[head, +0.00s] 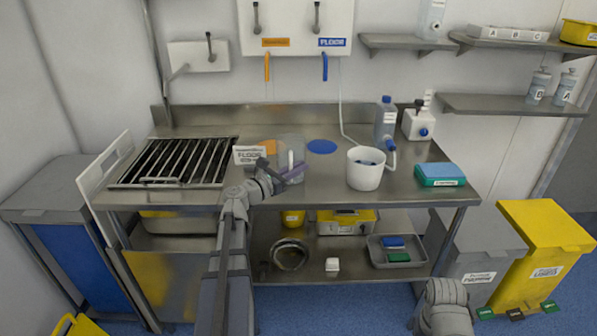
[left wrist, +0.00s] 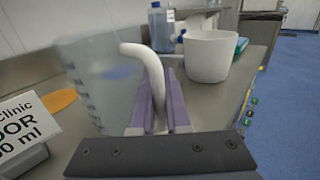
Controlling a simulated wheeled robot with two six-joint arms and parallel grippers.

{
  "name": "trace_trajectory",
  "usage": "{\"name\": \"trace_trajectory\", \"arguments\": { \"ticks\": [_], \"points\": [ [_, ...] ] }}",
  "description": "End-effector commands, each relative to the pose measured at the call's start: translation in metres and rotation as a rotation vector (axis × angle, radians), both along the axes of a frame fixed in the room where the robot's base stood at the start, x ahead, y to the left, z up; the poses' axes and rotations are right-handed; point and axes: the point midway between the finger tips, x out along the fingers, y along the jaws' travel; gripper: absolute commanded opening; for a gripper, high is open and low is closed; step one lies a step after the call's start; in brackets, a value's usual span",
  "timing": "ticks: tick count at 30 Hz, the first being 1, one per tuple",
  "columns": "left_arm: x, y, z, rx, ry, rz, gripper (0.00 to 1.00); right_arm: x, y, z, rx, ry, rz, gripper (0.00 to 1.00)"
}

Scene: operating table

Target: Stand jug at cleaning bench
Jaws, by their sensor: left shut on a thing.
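A clear, see-through jug (head: 289,144) with a white handle is over the steel cleaning bench (head: 220,196), upright or nearly so. My left gripper (head: 288,175) is shut on its handle, which stands between the purple fingers in the left wrist view (left wrist: 150,80). The jug body (left wrist: 95,75) is left of the fingers there. I cannot tell whether its base touches the bench. An orange disc (head: 268,146) and a blue disc (head: 322,146) mark the bench top behind and beside the jug. Only part of my right arm shows at the lower right; its gripper is out of view.
A white sign (head: 249,155) stands just left of the jug. A white bucket (head: 365,174) is to its right, with a blue-capped bottle (head: 385,120) behind. A slatted drain rack (head: 175,162) fills the bench's left. A teal box (head: 440,174) sits at the right end.

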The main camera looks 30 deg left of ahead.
Motion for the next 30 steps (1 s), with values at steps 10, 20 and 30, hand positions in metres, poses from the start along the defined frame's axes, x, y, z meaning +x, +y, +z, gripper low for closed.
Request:
{"name": "trace_trajectory", "arguments": {
  "ticks": [10, 20, 30],
  "points": [
    [0.000, 0.000, -0.003, 0.000, 0.000, 0.000, 0.30, 0.000, 0.000, -0.003, 0.000, 0.000, 0.000, 0.50],
    [0.000, 0.000, -0.002, 0.000, 0.000, 0.000, 0.44, 0.000, 0.000, -0.003, 0.000, 0.000, 0.000, 0.50],
    [-0.038, 0.010, 0.000, 0.000, 0.000, 0.005, 0.44, 0.000, 0.000, 0.000, 0.000, 0.000, 0.000, 0.50]
  ]
}}
